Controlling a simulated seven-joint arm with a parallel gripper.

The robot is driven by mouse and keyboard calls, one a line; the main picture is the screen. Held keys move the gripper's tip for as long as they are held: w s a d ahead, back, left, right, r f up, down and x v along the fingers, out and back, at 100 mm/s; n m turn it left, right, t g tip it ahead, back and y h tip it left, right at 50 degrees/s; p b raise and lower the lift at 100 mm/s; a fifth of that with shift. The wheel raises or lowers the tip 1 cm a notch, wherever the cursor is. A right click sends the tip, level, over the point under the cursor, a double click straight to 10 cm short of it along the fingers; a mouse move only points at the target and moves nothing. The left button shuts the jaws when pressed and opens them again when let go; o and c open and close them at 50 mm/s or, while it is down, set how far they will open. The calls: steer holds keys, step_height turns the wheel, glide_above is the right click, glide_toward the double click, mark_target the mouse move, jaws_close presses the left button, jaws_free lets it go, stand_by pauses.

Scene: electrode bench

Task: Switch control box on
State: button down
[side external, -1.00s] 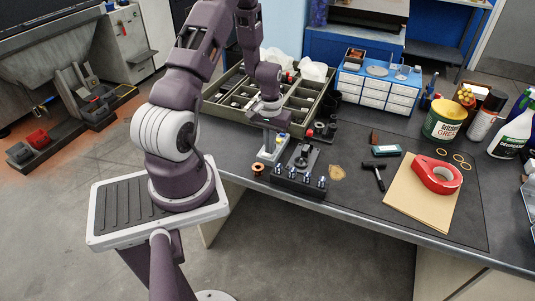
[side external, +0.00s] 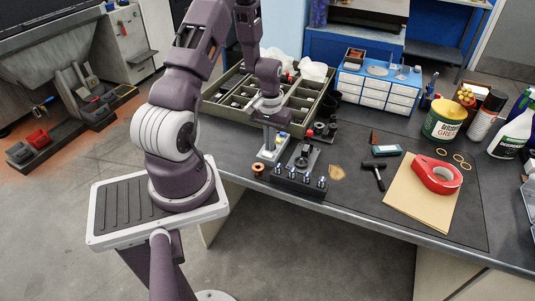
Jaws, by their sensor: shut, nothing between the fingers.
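The control box (side external: 269,154) is a small light-grey box at the left front of the bench, with a yellow and blue part (side external: 282,138) near its far end. My gripper (side external: 266,142) points down over the box, shut and empty. Its fingertips are at or just above the box top; I cannot tell whether they touch. The fingers hide part of the box, and the switch position is too small to make out.
A black fixture with several bolts (side external: 298,180) stands close to the right of the box. A divided parts tray (side external: 215,111) lies behind. A copper spool (side external: 258,169) sits in front.

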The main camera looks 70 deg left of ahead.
steer(key=shift+r, duration=2.5)
step_height(320, 180, up, 7)
steer(key=m, duration=0.2)
glide_above(270, 155)
steer(key=w+d, duration=0.2)
steer(key=d, duration=0.2)
steer(key=s+d+r+m+t+y, duration=0.1)
steer(key=d+r+m+t, duration=0.15)
steer(key=d+r, duration=0.8)
steer(key=s+d+r+m+t+h, duration=0.1)
steer(key=s+d+r+m+t, duration=0.2)
steer(key=s+d+r, duration=0.5)
steer(key=s+d+m, duration=0.1)
steer(key=s+d, duration=0.1)
steer(key=s, duration=0.2)
steer(key=shift+s+d+r, duration=0.15)
steer(key=shift+s+d, duration=0.15)
steer(key=shift+s, duration=0.1)
